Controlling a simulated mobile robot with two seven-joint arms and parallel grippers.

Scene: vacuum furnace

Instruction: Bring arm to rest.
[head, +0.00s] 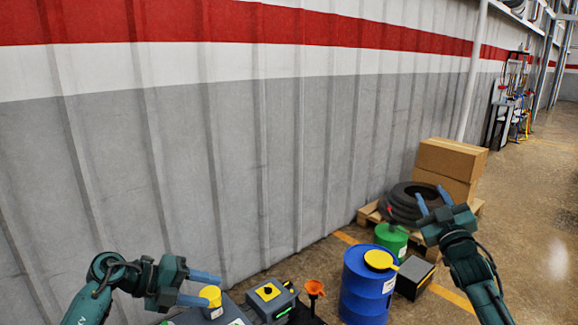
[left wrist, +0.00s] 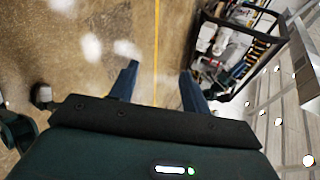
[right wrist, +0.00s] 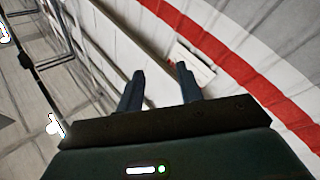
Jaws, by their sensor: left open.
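My left gripper (head: 214,289) is at the lower left of the head view, its blue fingers spread and pointing right. The left wrist view shows its fingers (left wrist: 158,70) apart with nothing between them, over bare floor with a yellow line. My right gripper (head: 428,190) is raised at the right of the head view, its fingers pointing up. In the right wrist view its fingers (right wrist: 160,68) are apart and empty, facing the wall. Neither gripper holds anything.
Behind are a tyre (head: 405,205) and cardboard boxes (head: 450,160) on a pallet. A corrugated wall (head: 250,150) runs along the left.

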